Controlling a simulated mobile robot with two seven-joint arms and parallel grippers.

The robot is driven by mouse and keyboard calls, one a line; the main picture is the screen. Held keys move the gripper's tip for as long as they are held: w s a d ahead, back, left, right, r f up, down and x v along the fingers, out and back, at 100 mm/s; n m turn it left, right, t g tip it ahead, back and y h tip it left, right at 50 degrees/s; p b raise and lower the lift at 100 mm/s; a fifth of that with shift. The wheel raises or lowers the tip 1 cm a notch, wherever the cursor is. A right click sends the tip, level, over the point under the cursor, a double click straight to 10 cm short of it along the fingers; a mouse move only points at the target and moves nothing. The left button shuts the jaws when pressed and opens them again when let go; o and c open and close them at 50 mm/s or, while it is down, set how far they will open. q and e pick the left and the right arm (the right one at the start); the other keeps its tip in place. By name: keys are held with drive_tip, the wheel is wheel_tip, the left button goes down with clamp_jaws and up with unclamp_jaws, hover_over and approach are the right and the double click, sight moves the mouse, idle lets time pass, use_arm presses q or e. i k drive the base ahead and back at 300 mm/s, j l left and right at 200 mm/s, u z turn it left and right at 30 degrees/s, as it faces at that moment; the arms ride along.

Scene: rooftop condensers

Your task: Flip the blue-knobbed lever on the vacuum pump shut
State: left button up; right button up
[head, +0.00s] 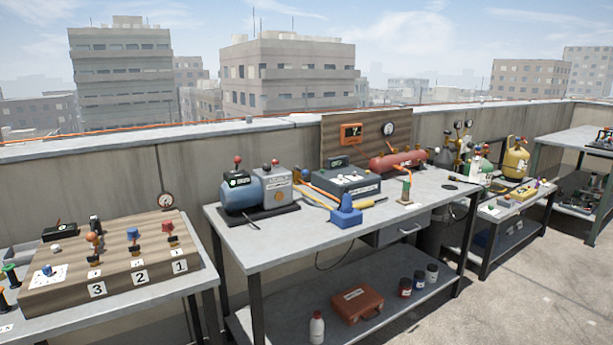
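A pump-like machine with a blue rounded body and a grey boxy housing (276,187) stands on a dark base at the left end of the middle bench (290,234). It looks like the vacuum pump. A red knob (237,160) stands up from its blue part, and a small dark reddish knob (275,163) tops the grey housing. Neither of my grippers is in view.
A wooden panel (66,280) numbered 3, 2, 1 on the left bench carries orange, blue (133,232) and red knobs. A blue block (345,212) and a grey box (345,182) lie right of the pump. A red tank (398,162) stands behind. The bench's front left is clear.

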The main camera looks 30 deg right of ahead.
sight(305, 172)
drive_tip(key=i+l+u, duration=0.2)
drive_tip(key=i+l, duration=0.8)
drive_tip(key=l, duration=0.1)
